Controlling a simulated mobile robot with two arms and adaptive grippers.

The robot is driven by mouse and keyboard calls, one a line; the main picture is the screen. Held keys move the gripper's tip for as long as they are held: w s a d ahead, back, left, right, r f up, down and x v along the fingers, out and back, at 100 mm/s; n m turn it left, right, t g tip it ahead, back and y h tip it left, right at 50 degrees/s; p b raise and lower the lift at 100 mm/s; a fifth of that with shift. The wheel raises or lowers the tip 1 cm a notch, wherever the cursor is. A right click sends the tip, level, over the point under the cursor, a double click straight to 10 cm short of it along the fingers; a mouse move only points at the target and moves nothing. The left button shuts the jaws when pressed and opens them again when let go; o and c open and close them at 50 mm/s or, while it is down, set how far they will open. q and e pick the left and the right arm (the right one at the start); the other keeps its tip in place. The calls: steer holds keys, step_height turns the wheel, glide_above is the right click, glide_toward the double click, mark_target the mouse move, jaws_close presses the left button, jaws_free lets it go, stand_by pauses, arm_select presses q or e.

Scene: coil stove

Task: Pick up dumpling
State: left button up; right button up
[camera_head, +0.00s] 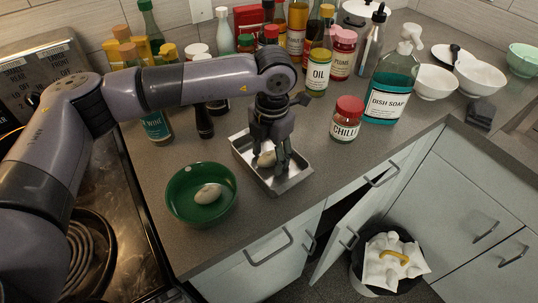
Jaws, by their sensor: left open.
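A pale dumpling (266,159) lies in a small metal tray (296,180) on the counter. My left gripper (270,168) points down into the tray, its open fingers around or just beside the dumpling and partly hiding it. I cannot tell whether the fingers touch it. Another pale dumpling-like piece (208,194) lies in a green bowl (186,214) left of the tray. My right gripper is not in view.
A red-lidded chili jar (346,120) and a dish soap bottle (388,88) stand right of the tray. Several bottles crowd behind my arm. A coil stove (85,245) is at left. Below, a cabinet door hangs open near a trash bin (393,262).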

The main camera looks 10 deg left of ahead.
arm_select(q)
steer(key=shift+c, duration=0.4)
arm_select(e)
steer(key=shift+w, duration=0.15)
arm_select(q)
steer(key=shift+c, duration=1.4)
steer(key=c, duration=0.7)
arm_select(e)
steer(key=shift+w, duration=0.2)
arm_select(q)
steer(key=shift+o, duration=0.2)
steer(key=shift+r, duration=0.15)
